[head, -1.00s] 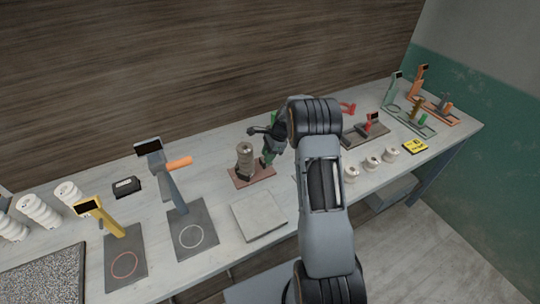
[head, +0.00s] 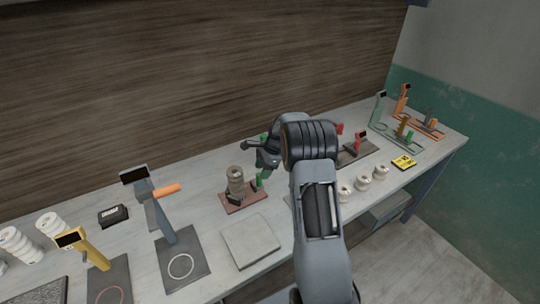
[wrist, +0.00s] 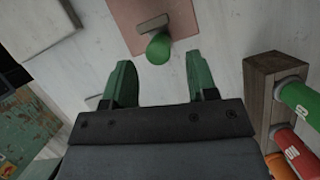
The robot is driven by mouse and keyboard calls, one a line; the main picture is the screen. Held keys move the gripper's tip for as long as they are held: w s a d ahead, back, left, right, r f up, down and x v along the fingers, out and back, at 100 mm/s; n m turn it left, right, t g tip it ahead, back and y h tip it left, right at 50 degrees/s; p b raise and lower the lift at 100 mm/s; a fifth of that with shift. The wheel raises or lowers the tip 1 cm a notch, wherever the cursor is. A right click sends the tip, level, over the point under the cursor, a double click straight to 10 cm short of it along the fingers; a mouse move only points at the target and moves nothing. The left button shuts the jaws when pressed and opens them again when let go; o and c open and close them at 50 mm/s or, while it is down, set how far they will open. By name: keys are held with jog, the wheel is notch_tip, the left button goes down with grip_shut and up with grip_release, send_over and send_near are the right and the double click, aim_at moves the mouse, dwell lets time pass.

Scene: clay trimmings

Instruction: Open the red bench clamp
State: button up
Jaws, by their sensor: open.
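The clamp with the dull red base plate (head: 243,203) stands on the bench left of my gripper. A brown stacked cylinder (head: 235,183) rises from its plate, and a short green grip (head: 257,181) sits at its right side. In the wrist view the pinkish-red plate (wrist: 130,15) and round green grip (wrist: 158,48) lie just beyond the fingertips, roughly centred between them. My gripper (head: 266,160) has green fingers, also seen in the wrist view (wrist: 155,78). They are spread apart and empty, with the grip not between them.
A wooden rack (wrist: 262,95) with green, orange and red tubes is right of my fingers in the wrist view. A grey slab (head: 250,241) lies in front of the clamp. A slate stand with an orange handle (head: 166,189) is left. My arm hides part of the bench.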

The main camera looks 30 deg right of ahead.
jog(key=b+v, duration=0.1)
jog(key=v, duration=0.8)
jog(key=shift+r, duration=0.4)
jog(key=shift+d, duration=0.1)
